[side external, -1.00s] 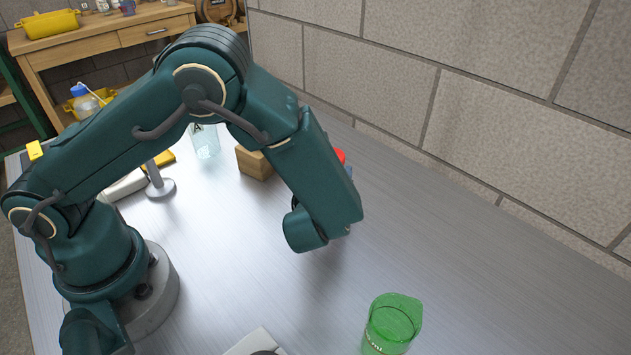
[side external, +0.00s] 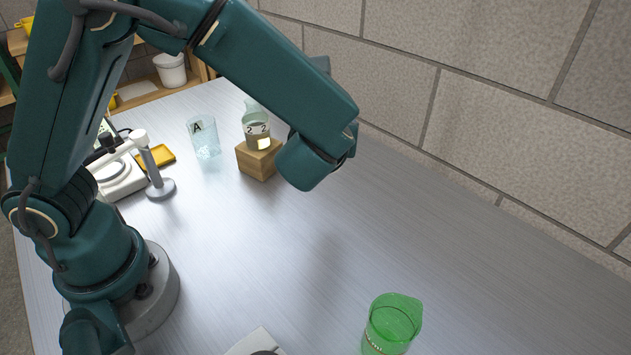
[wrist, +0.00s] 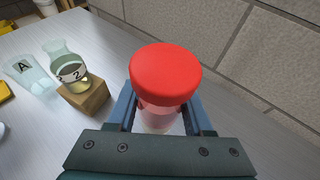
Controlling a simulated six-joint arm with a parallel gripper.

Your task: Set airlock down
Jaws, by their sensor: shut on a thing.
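The airlock (wrist: 165,75) has a round red cap and a pinkish clear body below it. In the wrist view my gripper (wrist: 160,112) is shut on its body, one blue-grey finger on each side. The cap stands above the fingers and hides part of the body. The lower end is hard to see against the grey table. In the side view my arm hides the airlock and the gripper's fingers.
A flask labelled 2 (side external: 257,130) stands on a wooden block (side external: 255,161); a beaker labelled A (side external: 204,137) is beside it. A green beaker (side external: 390,322) stands at the front. A block wall (side external: 480,120) borders the table (side external: 430,230). The middle of the table is clear.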

